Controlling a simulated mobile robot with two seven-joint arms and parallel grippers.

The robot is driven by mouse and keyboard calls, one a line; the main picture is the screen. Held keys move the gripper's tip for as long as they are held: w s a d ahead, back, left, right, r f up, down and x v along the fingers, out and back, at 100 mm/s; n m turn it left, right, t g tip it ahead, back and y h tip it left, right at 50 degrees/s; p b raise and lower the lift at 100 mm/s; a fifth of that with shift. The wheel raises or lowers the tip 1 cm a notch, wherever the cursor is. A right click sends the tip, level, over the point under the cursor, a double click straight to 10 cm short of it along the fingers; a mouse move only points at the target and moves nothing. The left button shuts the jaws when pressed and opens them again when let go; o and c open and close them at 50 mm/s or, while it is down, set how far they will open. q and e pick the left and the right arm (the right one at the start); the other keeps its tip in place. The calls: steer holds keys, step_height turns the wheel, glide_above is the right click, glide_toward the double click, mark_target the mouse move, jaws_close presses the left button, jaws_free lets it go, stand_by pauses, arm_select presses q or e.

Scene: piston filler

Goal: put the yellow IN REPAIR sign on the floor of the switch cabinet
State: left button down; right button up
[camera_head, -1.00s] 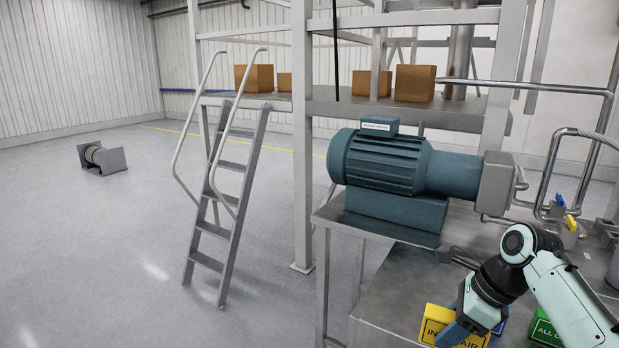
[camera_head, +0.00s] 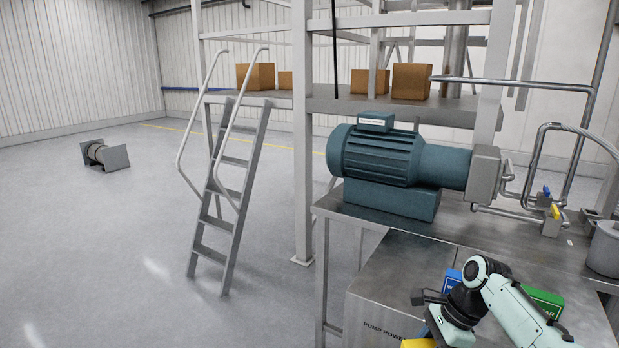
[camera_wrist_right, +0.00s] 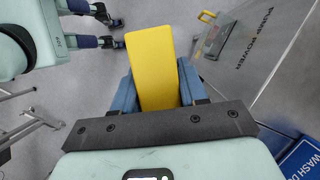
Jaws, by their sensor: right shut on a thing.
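The yellow sign (camera_wrist_right: 152,65) is held between the blue fingers of my right gripper (camera_wrist_right: 157,88) in the right wrist view, with grey floor behind it. In the head view only a yellow sliver of it (camera_head: 418,343) shows at the bottom edge, below my right gripper (camera_head: 436,328); its lettering is hidden. The cabinet also shows at upper right in the right wrist view (camera_wrist_right: 270,55). Its inside floor is not visible. My left gripper (camera_wrist_right: 112,31) is at upper left there, fingers apart and empty.
A blue sign (camera_head: 453,278) and a green sign (camera_head: 545,302) are on the steel top beside my right arm. A teal motor (camera_head: 395,165) stands behind. A grey ladder (camera_head: 230,195) and open floor (camera_head: 110,240) are to the left.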

steer(key=s+a+f+n+g+h, duration=0.2)
steer(key=a+f+n, duration=0.1)
steer(key=f+n, duration=0.6)
steer(key=s+a+f+n+g+h, duration=0.2)
steer(key=f+n, duration=0.6)
steer(key=f, duration=0.7)
steer(key=shift+s+a+n, duration=0.4)
steer(key=shift+s+a, duration=0.05)
steer(key=shift+a, duration=0.05)
steer(key=shift+d, duration=0.1)
